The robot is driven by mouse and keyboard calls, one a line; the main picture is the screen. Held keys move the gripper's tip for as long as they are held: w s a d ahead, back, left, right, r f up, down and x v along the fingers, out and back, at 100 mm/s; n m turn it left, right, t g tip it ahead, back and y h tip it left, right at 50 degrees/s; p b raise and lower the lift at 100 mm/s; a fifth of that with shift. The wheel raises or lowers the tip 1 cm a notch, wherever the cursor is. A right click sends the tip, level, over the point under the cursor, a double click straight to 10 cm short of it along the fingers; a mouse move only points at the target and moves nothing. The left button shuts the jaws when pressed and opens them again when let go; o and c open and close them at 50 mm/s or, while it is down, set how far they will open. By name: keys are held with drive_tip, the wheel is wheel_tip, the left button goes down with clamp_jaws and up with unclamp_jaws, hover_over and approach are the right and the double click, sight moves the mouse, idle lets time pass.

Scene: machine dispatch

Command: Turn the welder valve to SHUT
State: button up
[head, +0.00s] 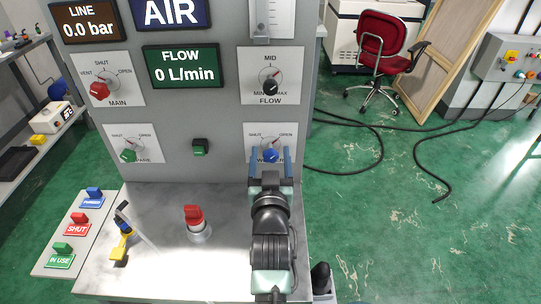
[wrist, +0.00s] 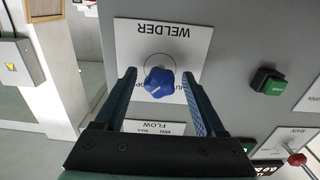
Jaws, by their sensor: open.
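The welder valve is a blue knob (head: 270,155) on the lower right plate of the grey panel, with SHUT printed upper left and OPEN upper right. In the wrist view, which is upside down, the blue knob (wrist: 158,84) sits on the WELDER plate (wrist: 190,42). A pale mark on it points lower left, towards the OPEN side. My gripper (head: 270,157) is open, with its two blue fingers on either side of the knob. In the wrist view my gripper (wrist: 159,73) shows gaps on both sides of the knob. I cannot tell the fingertips' depth.
A green button (head: 200,146) is left of the welder plate, and the flow knob (head: 269,82) is above it. A red knob (head: 194,216) and a yellow-tagged padlock (head: 121,246) are on the bench. A tag board (head: 75,230) lies left.

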clamp_jaws()
idle(0.3)
drive_tip(key=shift+n, duration=0.3)
drive_tip(key=n, duration=0.3)
drive_tip(key=shift+f+n+b, duration=0.1)
drive_tip(key=shift+n+b, duration=0.2)
drive_tip(key=shift+b, duration=0.05)
drive_tip(key=n, duration=0.4)
drive_tip(key=shift+n+p, duration=0.3)
drive_tip(key=shift+p, duration=0.05)
drive_tip(key=n+p, duration=0.2)
drive_tip(key=n, duration=0.3)
drive_tip(key=shift+n+p, duration=0.95)
drive_tip(key=shift+n, duration=1.05)
